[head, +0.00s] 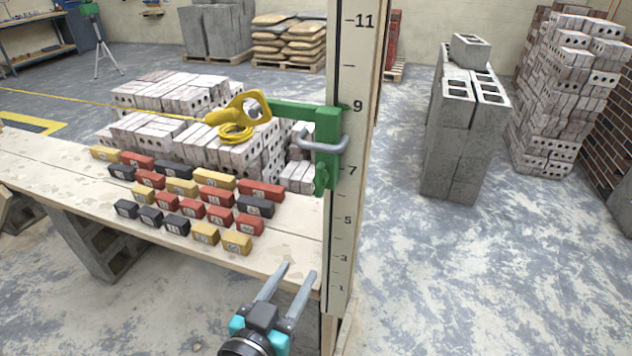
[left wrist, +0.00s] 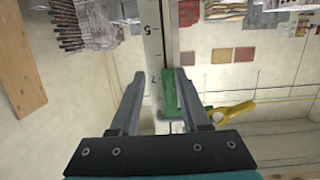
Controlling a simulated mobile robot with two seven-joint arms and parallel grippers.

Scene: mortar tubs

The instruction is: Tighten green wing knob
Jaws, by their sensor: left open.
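The green wing knob (head: 322,178) sits low on a green clamp (head: 328,125) fixed to an upright numbered board (head: 345,210), near the 7 mark. My left gripper (head: 299,270) is open and empty, with its two grey fingers pointing up below the knob, apart from it. In the left wrist view the open fingers (left wrist: 160,75) show with green metal (left wrist: 171,95) between or beyond them; I cannot tell whether this is the knob or the clamp body. A bent grey bar (head: 328,146) crosses the clamp front. My right gripper is not in view.
A yellow line winder (head: 240,108) with coiled string sits left of the clamp. Several red, yellow and black small blocks lie on the plank bench (head: 290,235). Grey concrete blocks (head: 455,130) stand at right; the floor right of the board is clear.

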